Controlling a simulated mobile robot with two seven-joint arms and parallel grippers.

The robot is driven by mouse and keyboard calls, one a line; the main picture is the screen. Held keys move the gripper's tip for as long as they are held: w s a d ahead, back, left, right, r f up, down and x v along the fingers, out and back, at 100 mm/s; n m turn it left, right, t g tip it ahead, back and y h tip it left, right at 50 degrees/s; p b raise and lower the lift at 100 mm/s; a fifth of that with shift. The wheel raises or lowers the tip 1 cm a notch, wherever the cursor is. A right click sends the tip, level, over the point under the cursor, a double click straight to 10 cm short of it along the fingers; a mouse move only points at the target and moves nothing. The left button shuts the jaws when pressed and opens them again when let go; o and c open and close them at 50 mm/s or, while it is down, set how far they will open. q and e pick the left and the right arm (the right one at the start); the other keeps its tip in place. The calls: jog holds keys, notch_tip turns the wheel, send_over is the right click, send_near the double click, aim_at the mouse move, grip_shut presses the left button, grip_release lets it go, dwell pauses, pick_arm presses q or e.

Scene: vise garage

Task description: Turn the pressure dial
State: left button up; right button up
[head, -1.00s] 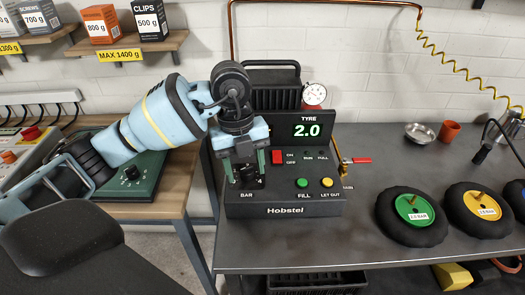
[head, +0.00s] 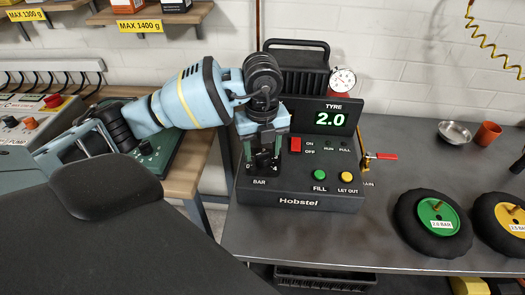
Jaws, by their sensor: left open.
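The black Hobstel compressor box (head: 320,193) stands at the left end of the grey metal table. Its green TYRE display (head: 330,118) reads 2.0. The pressure dial above the BAR label is hidden by my left gripper (head: 263,168), which points down over that spot with its fingers open on either side. I cannot tell whether the fingers touch the dial. The panel has a red ON/OFF switch (head: 295,144), a green FILL button (head: 320,174) and a yellow LET OUT button (head: 346,177). My right gripper is not in view.
Tyres with a green hub (head: 438,217) and a yellow hub (head: 510,219) lie at right. A metal bowl (head: 454,133) and orange cup (head: 487,134) stand behind. Table between is clear.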

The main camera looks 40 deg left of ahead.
pick_arm(q)
jog(key=shift+f, duration=0.65)
jog(key=shift+c, duration=0.8)
jog(key=c, duration=0.8)
